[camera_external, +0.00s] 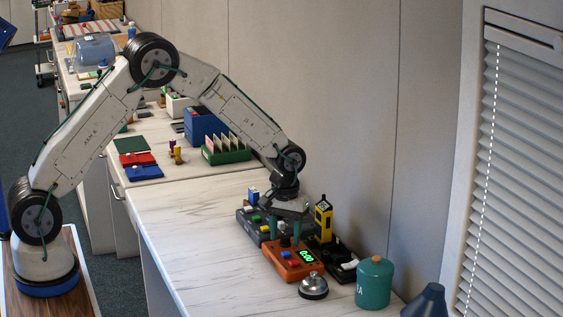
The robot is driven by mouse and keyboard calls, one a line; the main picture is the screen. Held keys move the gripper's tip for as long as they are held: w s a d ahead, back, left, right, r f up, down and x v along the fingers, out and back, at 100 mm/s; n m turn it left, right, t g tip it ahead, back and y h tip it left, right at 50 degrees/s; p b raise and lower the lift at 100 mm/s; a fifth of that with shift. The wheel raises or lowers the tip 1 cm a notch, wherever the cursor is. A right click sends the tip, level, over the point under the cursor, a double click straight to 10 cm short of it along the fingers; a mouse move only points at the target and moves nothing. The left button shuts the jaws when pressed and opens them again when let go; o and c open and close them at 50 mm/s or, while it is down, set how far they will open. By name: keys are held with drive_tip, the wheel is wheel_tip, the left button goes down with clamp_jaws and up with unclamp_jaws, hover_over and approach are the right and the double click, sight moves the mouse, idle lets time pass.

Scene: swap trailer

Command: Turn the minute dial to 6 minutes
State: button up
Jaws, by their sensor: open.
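An orange timer box (290,264) sits on the white worktop. Its front carries a green lit display (306,256) that seems to read 0:00, a red button and a blue button. A small dark knob (285,241) stands up at its back; it looks like the dial, but its markings are too small to read. My gripper (284,232) points down over the timer with its two green fingers apart, one on each side of the knob. I cannot tell whether the fingers touch it. The gripper is open.
A dark button panel (254,228) lies behind the timer. A yellow device (323,220) stands upright on its right. A silver bell (313,287) and a teal canister (374,283) stand in front and to the right. The worktop is clear at left.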

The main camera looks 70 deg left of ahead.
drive_tip(key=c, duration=1)
drive_tip(key=m, duration=0.6)
drive_tip(key=shift+m, duration=0.3)
drive_tip(key=m, duration=0.3)
drive_tip(key=shift+m, duration=2)
